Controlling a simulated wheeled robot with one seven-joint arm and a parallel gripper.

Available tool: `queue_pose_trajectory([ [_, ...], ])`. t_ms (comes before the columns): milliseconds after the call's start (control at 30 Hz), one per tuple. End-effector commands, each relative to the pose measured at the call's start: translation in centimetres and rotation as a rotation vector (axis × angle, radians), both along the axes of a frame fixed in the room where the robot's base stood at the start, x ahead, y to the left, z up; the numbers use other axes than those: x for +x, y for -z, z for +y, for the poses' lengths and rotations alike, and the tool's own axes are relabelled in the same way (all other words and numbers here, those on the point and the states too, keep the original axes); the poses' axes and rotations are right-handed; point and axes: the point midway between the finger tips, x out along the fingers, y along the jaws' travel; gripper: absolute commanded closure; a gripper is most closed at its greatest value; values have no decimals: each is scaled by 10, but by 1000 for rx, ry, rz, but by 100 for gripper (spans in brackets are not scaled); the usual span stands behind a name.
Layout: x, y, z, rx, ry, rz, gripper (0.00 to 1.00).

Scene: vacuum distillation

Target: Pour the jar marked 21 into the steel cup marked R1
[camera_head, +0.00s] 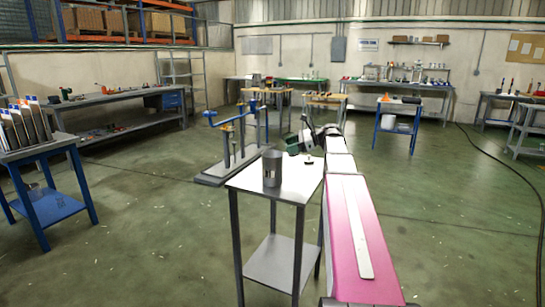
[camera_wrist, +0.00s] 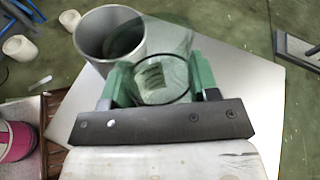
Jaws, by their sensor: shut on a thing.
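The steel cup (camera_head: 272,168) stands upright on a small grey-topped table (camera_head: 244,180). It also shows in the wrist view (camera_wrist: 82,45), open mouth up, at the upper left of my gripper. My gripper (camera_wrist: 160,82) is shut on a clear, greenish glass jar (camera_wrist: 160,66), its green fingers on either side. In the wrist view the jar overlaps the cup's right edge; I cannot tell whether they touch. In the head view my gripper (camera_head: 294,143) is above the table's far side, to the right of the cup. Neither marking is readable, and the jar's contents and exact tilt are unclear.
A stand with blue handles (camera_head: 228,118) is behind the table. Small white cylinders (camera_wrist: 20,47) show at the wrist view's left.

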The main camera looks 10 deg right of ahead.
Motion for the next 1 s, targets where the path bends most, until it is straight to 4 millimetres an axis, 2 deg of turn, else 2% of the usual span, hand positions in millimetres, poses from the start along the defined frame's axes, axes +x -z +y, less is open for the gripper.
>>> queue_pose_trajectory([
  [500,6,46,-13,207,0,92,72],
  [833,10,48,-21,352,1,156,72],
  [1000,10,36,-22,365,0,160,72],
])
